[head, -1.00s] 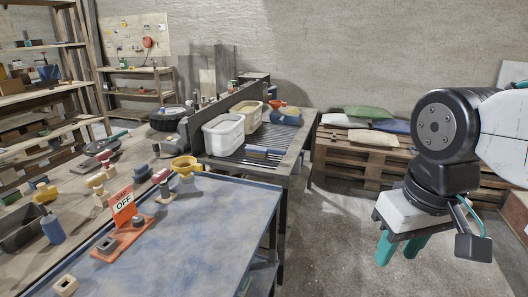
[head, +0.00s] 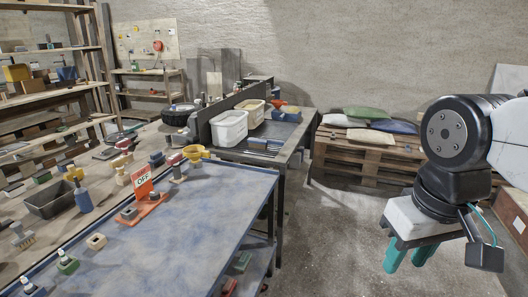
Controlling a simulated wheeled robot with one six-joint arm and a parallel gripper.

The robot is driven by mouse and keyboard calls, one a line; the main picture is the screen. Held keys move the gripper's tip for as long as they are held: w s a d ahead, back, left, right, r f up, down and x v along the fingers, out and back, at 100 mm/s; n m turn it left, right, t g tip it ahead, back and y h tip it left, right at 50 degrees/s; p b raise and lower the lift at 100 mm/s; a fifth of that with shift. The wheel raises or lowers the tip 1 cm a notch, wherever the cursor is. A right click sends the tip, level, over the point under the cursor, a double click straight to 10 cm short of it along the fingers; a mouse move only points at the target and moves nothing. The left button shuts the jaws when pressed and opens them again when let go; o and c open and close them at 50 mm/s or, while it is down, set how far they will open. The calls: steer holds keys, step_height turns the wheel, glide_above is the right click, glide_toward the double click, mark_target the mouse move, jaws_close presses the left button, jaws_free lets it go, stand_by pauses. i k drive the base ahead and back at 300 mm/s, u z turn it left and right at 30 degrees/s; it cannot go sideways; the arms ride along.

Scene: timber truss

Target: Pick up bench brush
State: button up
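My gripper (head: 408,256) hangs at the right of the head view, above the concrete floor. Its two teal fingers point down with a gap between them and nothing held. A small brush-like thing (head: 22,236) with pale bristles lies at the far left on the wooden workbench. A long blue thing (head: 264,144) lies on the slatted top of the dark table; it is too small to tell whether it is a brush. My gripper is far from both and touches neither.
White bins (head: 229,130) stand on the dark slatted table (head: 290,140). A pallet stack (head: 352,152) with sacks stands behind. The floor (head: 330,235) between is clear.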

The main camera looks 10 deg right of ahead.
mark_target(256, 143)
steer(key=z, duration=0.65)
steer(key=i, duration=0.7)
steer(key=z, duration=0.75)
steer(key=i, duration=1.6)
steer(key=u, duration=0.5)
steer(key=i, duration=0.9)
steer(key=u, duration=1.35)
steer(key=i, duration=0.55)
steer(key=u, duration=0.4)
